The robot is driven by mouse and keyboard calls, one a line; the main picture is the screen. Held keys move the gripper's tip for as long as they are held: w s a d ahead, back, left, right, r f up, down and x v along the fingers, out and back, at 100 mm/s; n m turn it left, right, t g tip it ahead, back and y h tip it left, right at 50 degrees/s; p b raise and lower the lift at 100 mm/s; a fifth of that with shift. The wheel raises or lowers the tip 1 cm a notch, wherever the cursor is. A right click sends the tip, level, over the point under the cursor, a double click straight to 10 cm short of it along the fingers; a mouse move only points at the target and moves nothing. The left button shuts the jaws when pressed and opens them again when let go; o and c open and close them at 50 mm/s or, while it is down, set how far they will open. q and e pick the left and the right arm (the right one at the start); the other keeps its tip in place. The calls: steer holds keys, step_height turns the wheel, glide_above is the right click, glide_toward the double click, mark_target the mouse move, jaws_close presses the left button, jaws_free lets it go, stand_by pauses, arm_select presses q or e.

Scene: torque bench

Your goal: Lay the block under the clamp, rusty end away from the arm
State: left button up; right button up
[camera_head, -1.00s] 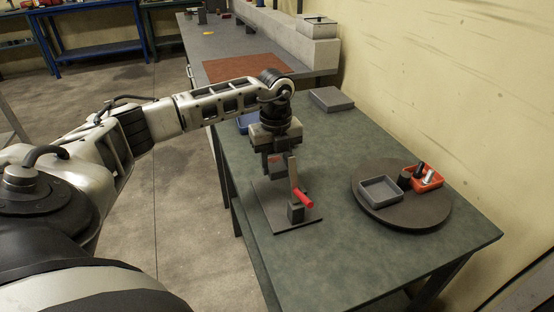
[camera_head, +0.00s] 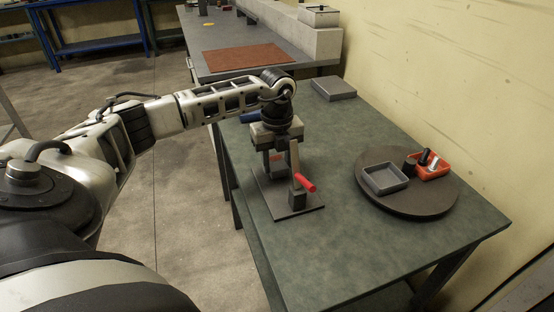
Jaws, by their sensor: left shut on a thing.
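The clamp stands on a dark base plate (camera_head: 268,204) near the left edge of the green table. Its lever, with a red grip (camera_head: 304,182), rises above a small dark post (camera_head: 297,198). My left gripper (camera_head: 277,170) points down just behind the lever, over the back part of the plate. It is shut on the block (camera_head: 277,172), a small grey piece with a reddish patch. The gripper and the lever hide part of the block, so I cannot tell whether it touches the plate or exactly which way its rusty end faces. My right gripper is out of view.
A round dark turntable (camera_head: 410,208) at the right carries a grey tray (camera_head: 384,179), an orange bin (camera_head: 434,168) and a dark cylinder. A grey flat box (camera_head: 333,89) lies at the back. A blue item (camera_head: 249,117) sits behind my gripper. The table's front is clear.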

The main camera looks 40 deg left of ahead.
arm_select(q)
steer(key=shift+f, duration=0.4)
steer(key=o, duration=1.4)
steer(key=shift+o, duration=0.2)
steer(key=shift+f, duration=0.1)
steer(key=shift+r, duration=0.35)
step_height(320, 180, up, 16)
steer(key=shift+f, duration=0.25)
